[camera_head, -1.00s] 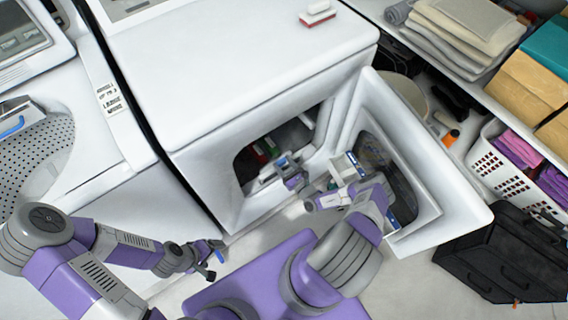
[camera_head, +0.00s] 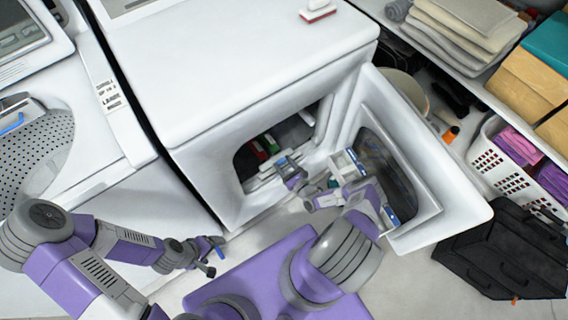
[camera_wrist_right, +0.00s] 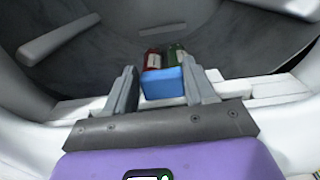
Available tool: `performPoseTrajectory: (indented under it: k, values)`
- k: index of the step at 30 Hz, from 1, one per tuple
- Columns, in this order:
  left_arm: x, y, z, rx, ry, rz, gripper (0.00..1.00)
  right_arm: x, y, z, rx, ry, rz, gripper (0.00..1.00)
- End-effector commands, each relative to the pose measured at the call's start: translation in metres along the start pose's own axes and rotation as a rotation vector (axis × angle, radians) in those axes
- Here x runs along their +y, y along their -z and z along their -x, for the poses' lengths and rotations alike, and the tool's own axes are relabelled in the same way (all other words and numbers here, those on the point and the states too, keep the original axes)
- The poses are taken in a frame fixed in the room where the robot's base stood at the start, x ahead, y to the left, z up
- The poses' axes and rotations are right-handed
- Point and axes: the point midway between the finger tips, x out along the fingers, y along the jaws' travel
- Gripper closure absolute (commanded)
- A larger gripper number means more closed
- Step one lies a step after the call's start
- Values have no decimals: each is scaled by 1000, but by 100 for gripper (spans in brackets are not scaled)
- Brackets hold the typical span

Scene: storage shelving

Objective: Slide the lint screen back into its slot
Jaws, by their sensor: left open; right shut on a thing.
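My right gripper (camera_head: 283,164) is at the lower lip of the open dryer's (camera_head: 240,190) round opening. In the right wrist view its two fingers stand either side of a blue block (camera_wrist_right: 162,83), which I take for the lint screen's handle, and hold it. The screen's body below the handle is hidden, so I cannot tell how deep it sits. The slot is not clearly visible; a pale strip (camera_wrist_right: 250,91) runs along the lip beside the fingers. My left gripper (camera_head: 216,261) is open, low in front of the washer and away from the dryer.
A red item (camera_wrist_right: 153,60) and a green item (camera_wrist_right: 176,57) show inside the drum beyond the handle. The open dryer door (camera_head: 450,190) stands close right of my right arm. A black case (camera_head: 505,255) and a white basket (camera_head: 495,165) are farther right.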

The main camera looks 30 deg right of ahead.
Motion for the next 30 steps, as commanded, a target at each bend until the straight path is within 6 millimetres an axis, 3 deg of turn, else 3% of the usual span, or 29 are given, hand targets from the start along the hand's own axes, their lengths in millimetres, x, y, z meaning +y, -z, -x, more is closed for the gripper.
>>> performPoseTrajectory:
  k: [17, 18, 21, 23, 30]
  values:
    - [0, 0, 0, 0, 0, 0, 16, 1, 18, 0, 0, 0, 1, 79]
    - [0, 0, 0, 0, 0, 0, 16, 1, 18, 0, 0, 0, 1, 41]
    - [0, 0, 0, 0, 0, 0, 16, 1, 17, 0, 0, 0, 0, 25]
    - [0, 0, 0, 0, 0, 0, 16, 1, 17, 0, 0, 0, 0, 16]
    - [0, 0, 0, 0, 0, 0, 16, 1, 18, 0, 1, 0, 0, 15]
